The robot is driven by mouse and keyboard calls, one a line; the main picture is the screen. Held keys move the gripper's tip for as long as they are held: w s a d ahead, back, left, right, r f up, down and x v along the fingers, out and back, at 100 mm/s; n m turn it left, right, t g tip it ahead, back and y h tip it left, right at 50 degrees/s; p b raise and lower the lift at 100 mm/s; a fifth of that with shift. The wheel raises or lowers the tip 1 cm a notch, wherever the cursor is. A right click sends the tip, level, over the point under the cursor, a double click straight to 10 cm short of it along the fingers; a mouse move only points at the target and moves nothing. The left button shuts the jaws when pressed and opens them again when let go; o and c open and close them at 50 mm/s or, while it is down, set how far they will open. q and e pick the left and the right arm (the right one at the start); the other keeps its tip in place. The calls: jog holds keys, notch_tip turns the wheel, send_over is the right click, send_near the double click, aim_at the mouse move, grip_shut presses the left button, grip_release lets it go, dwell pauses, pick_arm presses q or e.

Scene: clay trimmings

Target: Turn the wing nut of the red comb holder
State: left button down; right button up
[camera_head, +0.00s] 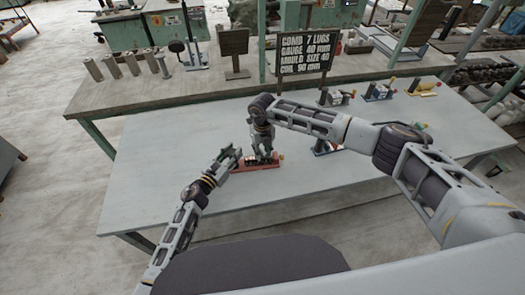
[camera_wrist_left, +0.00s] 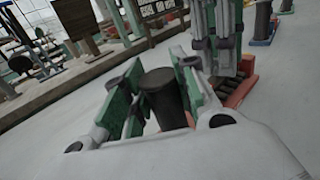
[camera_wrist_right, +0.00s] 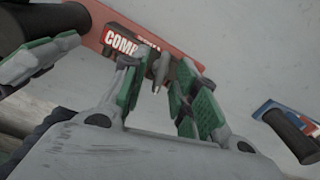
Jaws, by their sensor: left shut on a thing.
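The red comb holder (camera_wrist_right: 105,30) lies on the grey table, with a white-lettered "COMB" label. Its small grey wing nut (camera_wrist_right: 160,68) stands up beside the label in the right wrist view. My left gripper (camera_head: 236,155) is shut on the dark cylindrical grip (camera_wrist_left: 165,95) at the holder's left end. My right gripper (camera_wrist_right: 158,72) points down over the holder, its green-padded fingers apart on either side of the wing nut. A gap shows between fingers and nut. In the head view my right gripper (camera_head: 264,155) hides part of the holder.
A blue holder (camera_wrist_right: 280,115) with a dark grip lies to the right of the red one. Several other coloured holders stand on the table's far right (camera_head: 380,90). A dark sign (camera_head: 305,52) stands behind, near several grey cylinders (camera_head: 112,66). The table's left front is clear.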

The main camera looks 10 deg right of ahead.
aim_at(262, 152)
jog(key=shift+r, duration=0.15)
notch_tip(262, 152, up, 12)
dwell(0.7)
pick_arm(q)
jog(key=c, duration=1.1)
grip_release()
jog(key=shift+o, duration=0.2)
pick_arm(e)
jog(key=shift+f, duration=0.2)
pick_arm(q)
jog(key=shift+s+a, duration=0.1)
jog(key=shift+a, duration=0.05)
jog(key=shift+v, duration=5.85)
